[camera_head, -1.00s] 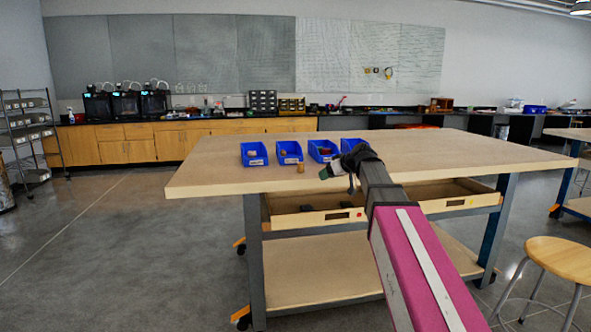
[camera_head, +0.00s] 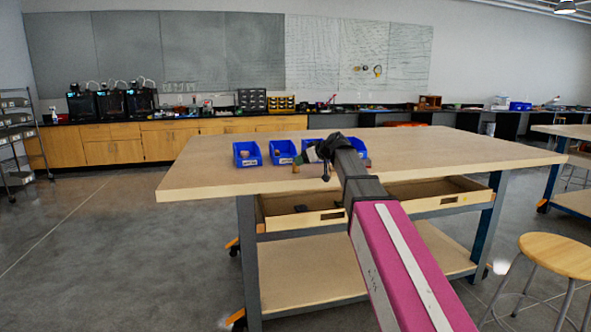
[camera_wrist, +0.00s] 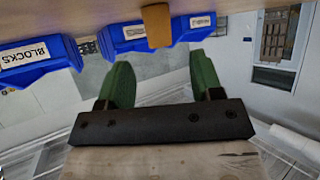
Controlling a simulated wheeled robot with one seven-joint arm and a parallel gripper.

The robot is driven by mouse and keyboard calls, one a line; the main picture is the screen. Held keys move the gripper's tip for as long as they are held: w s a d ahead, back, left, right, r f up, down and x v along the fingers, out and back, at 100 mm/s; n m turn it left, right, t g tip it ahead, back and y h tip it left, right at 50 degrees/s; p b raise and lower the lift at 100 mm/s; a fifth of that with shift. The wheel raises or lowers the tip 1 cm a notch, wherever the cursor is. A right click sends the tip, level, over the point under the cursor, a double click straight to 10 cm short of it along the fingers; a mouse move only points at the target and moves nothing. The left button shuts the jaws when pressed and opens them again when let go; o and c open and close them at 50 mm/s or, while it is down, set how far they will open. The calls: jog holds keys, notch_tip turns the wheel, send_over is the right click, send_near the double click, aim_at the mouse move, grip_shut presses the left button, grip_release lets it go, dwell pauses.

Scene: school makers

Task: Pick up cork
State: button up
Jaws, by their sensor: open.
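The cork (camera_head: 295,169) is a small tan-brown piece standing near the table's front edge, in front of the blue bins. In the wrist view the cork (camera_wrist: 157,26) shows at the top centre, in front of a blue bin, beyond the fingertips and roughly in line with the gap between them. My gripper (camera_head: 315,157) is just right of the cork in the head view. In the wrist view my gripper (camera_wrist: 161,70) has its two green fingers spread apart, with nothing between them. The fingers do not touch the cork.
Several blue bins stand in a row behind the cork, among them a left bin (camera_head: 247,160) and one labelled BLOCKS (camera_wrist: 40,72). My arm partly hides the right ones. The wooden table (camera_head: 450,150) is clear to the right. A stool (camera_head: 560,256) stands at front right.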

jog(key=shift+x, duration=2.8)
jog(key=c, duration=1)
